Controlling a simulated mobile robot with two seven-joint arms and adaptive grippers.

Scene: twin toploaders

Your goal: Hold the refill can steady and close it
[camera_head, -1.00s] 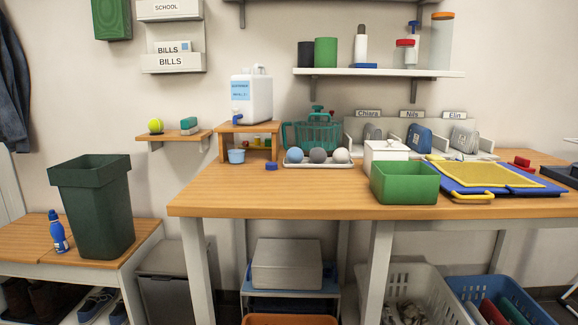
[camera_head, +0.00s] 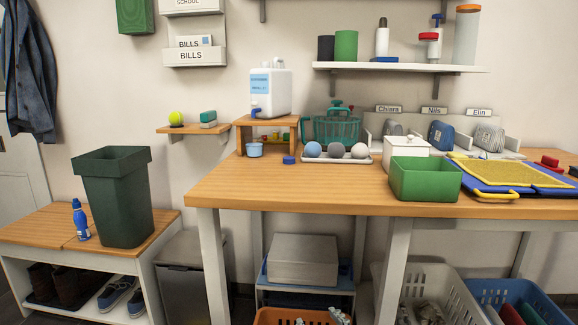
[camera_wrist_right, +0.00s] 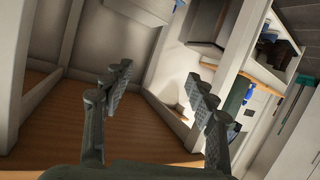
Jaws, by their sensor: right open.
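A white can (camera_head: 271,95) with a blue label and a blue tap stands upright on a small wooden stand at the back left of the workbench in the head view. I take it for the refill can. Its top opening is too small to make out. A blue cap-like disc (camera_head: 289,159) lies on the bench in front of the stand, apart from the can. A light blue cup (camera_head: 254,149) stands below the tap. My right gripper (camera_wrist_right: 162,86) is open and empty in the right wrist view, away from the can. Neither gripper shows in the head view.
The workbench (camera_head: 300,190) has a clear front left part. A tray with three balls (camera_head: 338,152), a teal basket (camera_head: 337,127), a white box (camera_head: 407,144) and a green bin (camera_head: 425,179) stand right of the cap. A dark green bin (camera_head: 115,195) stands on the low bench at left.

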